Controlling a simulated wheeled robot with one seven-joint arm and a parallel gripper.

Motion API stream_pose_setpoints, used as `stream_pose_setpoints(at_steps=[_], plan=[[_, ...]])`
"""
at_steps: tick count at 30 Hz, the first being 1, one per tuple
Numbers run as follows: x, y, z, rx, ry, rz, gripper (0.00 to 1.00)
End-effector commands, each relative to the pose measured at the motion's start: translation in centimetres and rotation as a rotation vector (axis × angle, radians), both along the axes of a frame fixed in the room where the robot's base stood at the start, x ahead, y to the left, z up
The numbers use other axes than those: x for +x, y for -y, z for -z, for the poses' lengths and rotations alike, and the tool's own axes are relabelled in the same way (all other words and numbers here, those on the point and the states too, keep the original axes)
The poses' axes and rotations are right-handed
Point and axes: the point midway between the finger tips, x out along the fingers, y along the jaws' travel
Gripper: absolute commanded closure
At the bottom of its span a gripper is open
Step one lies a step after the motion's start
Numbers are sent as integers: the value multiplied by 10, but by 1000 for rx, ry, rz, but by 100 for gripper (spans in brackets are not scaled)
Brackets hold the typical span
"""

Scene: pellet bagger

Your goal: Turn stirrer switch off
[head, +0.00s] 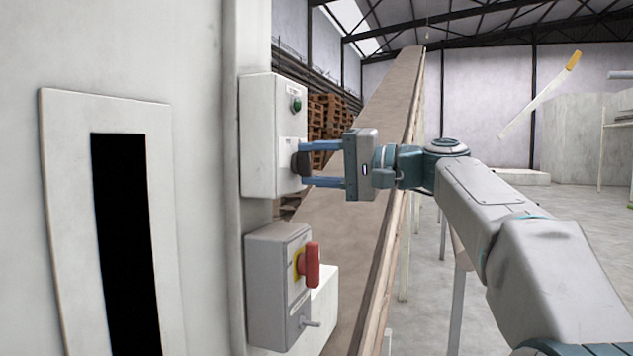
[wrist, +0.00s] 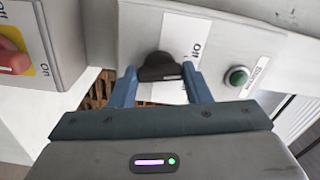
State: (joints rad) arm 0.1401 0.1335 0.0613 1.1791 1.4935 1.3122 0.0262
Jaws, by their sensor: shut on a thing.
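The stirrer switch appears to be the black rotary knob (head: 300,163) on the front of a pale wall box (head: 262,135); the wrist view shows the knob (wrist: 160,67) over a white label plate (wrist: 183,36). My gripper (head: 306,164) reaches it from the right in the head view, with one blue finger above the knob and one below. In the wrist view my gripper (wrist: 160,73) has a finger on each side of the knob and is shut on it. The knob's pointer setting is hard to read.
A green button or lamp (head: 297,104) sits above the knob on the same box. A grey box (head: 276,290) with a red handle (head: 312,265) on yellow hangs just below. A long sloping conveyor (head: 385,130) runs behind my gripper. Open floor lies at right.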

Motion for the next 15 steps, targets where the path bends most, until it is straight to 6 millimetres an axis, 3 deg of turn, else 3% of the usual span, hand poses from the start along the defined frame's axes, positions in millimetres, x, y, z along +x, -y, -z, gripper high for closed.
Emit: stream_pose_setpoints(at_steps=[15], plan=[[0, 0, 2, -94, 252, -1, 79]])
